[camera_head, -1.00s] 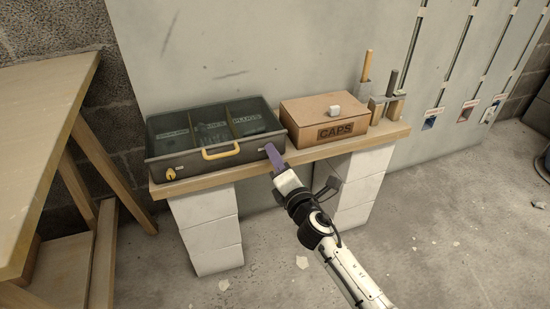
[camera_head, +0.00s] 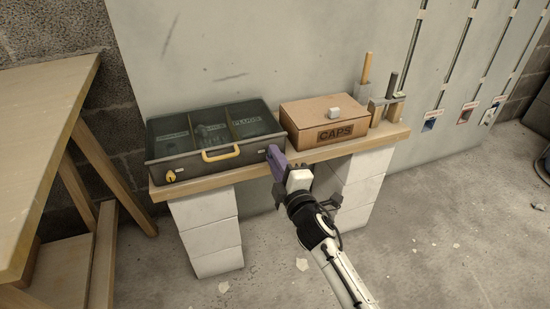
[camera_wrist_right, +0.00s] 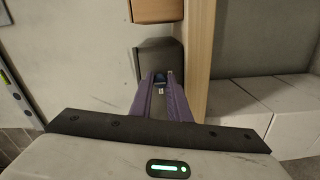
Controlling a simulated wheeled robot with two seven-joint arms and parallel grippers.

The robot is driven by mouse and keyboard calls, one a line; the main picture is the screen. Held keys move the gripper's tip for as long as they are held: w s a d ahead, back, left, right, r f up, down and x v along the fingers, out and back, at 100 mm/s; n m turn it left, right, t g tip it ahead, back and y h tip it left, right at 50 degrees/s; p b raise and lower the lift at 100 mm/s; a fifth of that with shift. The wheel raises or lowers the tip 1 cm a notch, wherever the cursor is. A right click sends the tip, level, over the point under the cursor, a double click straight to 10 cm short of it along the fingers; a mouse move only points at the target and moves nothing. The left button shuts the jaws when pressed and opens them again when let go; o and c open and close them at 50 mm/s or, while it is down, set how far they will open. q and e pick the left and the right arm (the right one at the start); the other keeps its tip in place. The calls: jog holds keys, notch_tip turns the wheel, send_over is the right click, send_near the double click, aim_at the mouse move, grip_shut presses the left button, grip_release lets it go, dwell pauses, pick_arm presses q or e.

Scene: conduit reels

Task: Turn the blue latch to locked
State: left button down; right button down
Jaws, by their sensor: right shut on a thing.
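The dark case (camera_head: 190,161) with a clear compartmented lid sits on the wooden shelf, its lid down. A yellow latch (camera_head: 171,175) shows at the left of its front, and a yellow handle (camera_head: 220,153) in the middle. My right gripper (camera_head: 273,151) is at the right end of the case's front and hides that corner. In the right wrist view, its purple fingers (camera_wrist_right: 160,82) are shut on the small blue latch (camera_wrist_right: 159,76), against the dark case side. How far the latch is turned cannot be told. My left gripper is not in view.
A cardboard CAPS box (camera_head: 325,118) stands close to the right of the case. A holder with upright handles (camera_head: 386,101) is at the shelf's right end. White blocks (camera_head: 205,232) support the shelf (camera_head: 250,171). A wooden table (camera_head: 45,140) is at the left.

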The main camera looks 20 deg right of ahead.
jog(key=shift+f, duration=0.1)
dwell(0.4)
jog(key=c, duration=1.7)
grip_release()
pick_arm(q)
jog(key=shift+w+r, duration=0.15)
pick_arm(e)
jog(key=shift+o, duration=0.2)
jog(key=shift+s, duration=0.1)
